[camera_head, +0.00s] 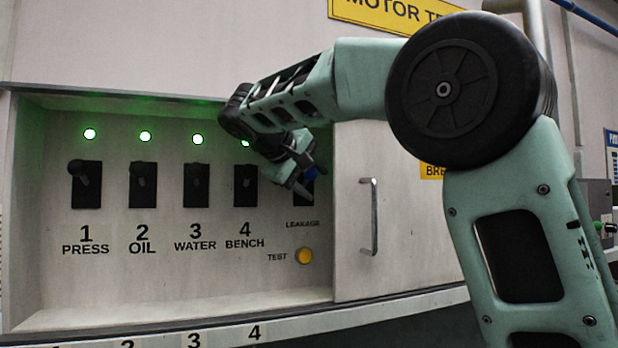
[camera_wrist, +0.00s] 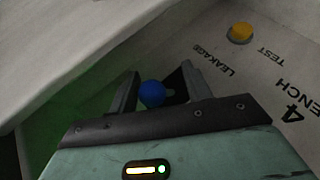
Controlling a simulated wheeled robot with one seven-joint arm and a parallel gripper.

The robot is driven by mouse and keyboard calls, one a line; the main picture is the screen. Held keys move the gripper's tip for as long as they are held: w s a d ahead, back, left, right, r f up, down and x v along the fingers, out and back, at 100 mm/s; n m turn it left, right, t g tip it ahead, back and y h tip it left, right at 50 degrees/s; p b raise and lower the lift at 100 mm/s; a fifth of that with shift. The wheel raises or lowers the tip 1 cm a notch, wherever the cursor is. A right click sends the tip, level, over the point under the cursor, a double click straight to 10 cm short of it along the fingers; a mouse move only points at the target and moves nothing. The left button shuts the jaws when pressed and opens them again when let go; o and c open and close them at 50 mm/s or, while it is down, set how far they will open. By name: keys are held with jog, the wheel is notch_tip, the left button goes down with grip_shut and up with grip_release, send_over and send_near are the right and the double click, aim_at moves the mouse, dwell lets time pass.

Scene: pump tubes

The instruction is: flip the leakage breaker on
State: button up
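The leakage breaker is a black switch plate (camera_head: 309,190) above the LEAKAGE label, at the right end of the row, mostly hidden behind my gripper in the head view. Its lever has a blue ball knob (camera_head: 314,172). The knob also shows in the wrist view (camera_wrist: 152,94), between the two fingers of my gripper (camera_wrist: 156,92). The fingers are apart and open around it. The knob looks close to the left finger, with a gap on the right; contact cannot be told. In the head view my gripper (camera_head: 302,180) reaches into the recess at the breaker.
Several black breakers, including PRESS (camera_head: 86,185) and WATER (camera_head: 197,186), stand left with green lamps lit above. A yellow TEST button (camera_head: 304,256) is below the leakage breaker. A sliding cover with a metal handle (camera_head: 370,216) closes the panel's right side, close beside my gripper.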

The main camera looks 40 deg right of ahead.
jog(key=shift+s+a+r+b, duration=0.1)
jog(key=shift+a+r+b, duration=0.15)
jog(key=shift+a, duration=0.25)
jog(key=b+v, duration=0.2)
jog(key=v, duration=1.4)
jog(key=shift+r, duration=0.2)
jog(key=shift+a, duration=0.1)
